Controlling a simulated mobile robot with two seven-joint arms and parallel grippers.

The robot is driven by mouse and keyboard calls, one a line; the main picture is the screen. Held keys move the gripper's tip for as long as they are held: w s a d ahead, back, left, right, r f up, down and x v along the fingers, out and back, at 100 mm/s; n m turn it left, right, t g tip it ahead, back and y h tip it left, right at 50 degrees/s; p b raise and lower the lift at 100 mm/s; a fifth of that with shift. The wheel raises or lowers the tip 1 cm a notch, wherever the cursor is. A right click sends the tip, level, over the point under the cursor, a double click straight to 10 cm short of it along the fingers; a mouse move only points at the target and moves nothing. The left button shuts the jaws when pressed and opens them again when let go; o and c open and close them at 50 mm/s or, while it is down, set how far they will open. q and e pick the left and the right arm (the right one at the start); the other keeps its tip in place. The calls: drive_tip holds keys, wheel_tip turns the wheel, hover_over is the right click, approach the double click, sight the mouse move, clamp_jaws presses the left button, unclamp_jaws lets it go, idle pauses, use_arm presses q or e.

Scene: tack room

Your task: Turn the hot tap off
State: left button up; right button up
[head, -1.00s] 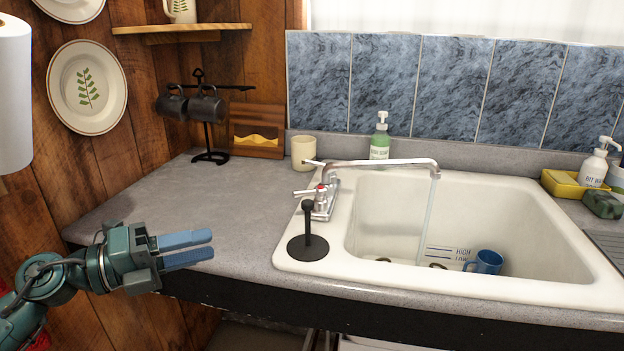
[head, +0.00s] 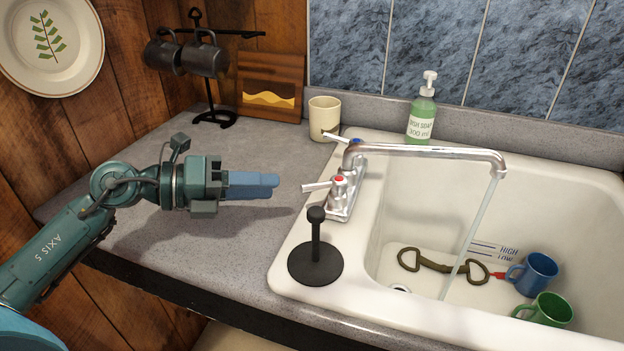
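The hot tap (head: 339,181) is a chrome handle with a red mark, and its lever points left toward my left gripper. The cold tap (head: 354,144), marked blue, stands behind it. The chrome spout (head: 435,151) reaches right over the sink, and a thin stream of water (head: 470,232) runs from it. My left gripper (head: 276,185) is over the counter, just left of the hot lever's tip and apart from it. Its blue fingers overlap in this view, so any gap is hidden. It holds nothing that I can see. My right gripper is not in view.
A black stand with a knobbed post (head: 316,262) is on the sink's front left corner. A cream cup (head: 324,119) and a green soap bottle (head: 421,116) stand behind the taps. The sink (head: 420,205) holds a blue mug (head: 536,273), a green mug (head: 548,309) and a bit (head: 440,264).

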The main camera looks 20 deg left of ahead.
sight(311, 187)
use_arm(q)
drive_tip(key=p+x, duration=0.1)
drive_tip(key=x, duration=0.8)
drive_tip(key=shift+a+p, duration=0.1)
drive_tip(key=shift+p, duration=0.3)
drive_tip(key=shift+c, duration=0.3)
clamp_jaws()
